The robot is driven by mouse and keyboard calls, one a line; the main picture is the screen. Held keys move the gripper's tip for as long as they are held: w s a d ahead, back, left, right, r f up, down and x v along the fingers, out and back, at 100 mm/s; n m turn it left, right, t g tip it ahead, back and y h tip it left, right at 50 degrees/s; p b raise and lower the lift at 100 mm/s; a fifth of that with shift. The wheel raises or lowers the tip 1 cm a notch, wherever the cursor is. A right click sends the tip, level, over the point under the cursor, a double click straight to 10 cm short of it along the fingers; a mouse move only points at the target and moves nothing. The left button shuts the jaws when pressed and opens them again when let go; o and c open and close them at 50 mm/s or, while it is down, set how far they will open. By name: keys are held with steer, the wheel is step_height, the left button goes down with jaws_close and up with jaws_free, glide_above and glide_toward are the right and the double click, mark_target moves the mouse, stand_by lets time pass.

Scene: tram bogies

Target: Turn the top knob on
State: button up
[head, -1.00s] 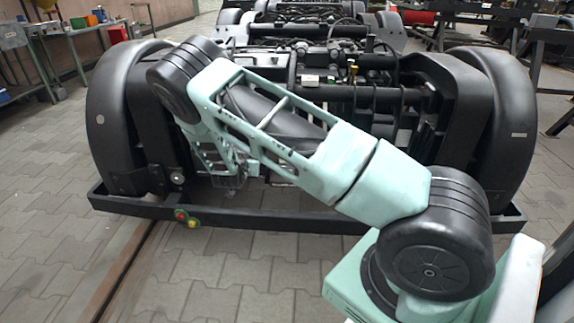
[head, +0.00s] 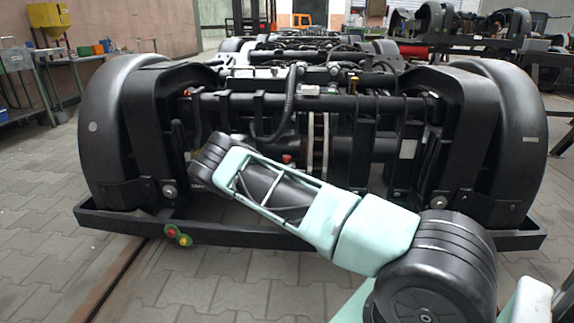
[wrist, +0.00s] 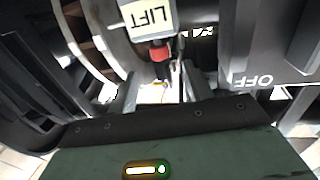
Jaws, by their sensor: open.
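In the wrist view a small red part (wrist: 160,53) with a dark piece below it sits beside a white label (wrist: 147,17) reading LIFT, which appears upside down. It may be a knob; I cannot tell whether it is the top one or how it is turned. My gripper (wrist: 160,92) is open, its grey fingers apart at either side of the picture's middle, with the red part beyond and between them. I see no contact. In the head view my arm hides my gripper. A small red spot (head: 287,158) shows on the bogie just above my arm.
The black tram bogie (head: 310,105) fills the middle, with wheel covers at both sides and a front bar (head: 260,235). Red and yellow-green round parts (head: 178,236) sit on that bar. A dark panel (wrist: 270,50) marked OFF stands close on the right in the wrist view.

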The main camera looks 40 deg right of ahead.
mark_target(286, 160)
steer(key=b+x, duration=0.3)
steer(key=x, duration=0.5)
steer(key=shift+w+d+f+b, duration=0.1)
steer(key=shift+d+f+b, duration=0.15)
steer(key=shift+b, duration=0.1)
steer(key=shift+w+d+r, duration=0.2)
steer(key=shift+d, duration=0.05)
steer(key=c, duration=0.9)
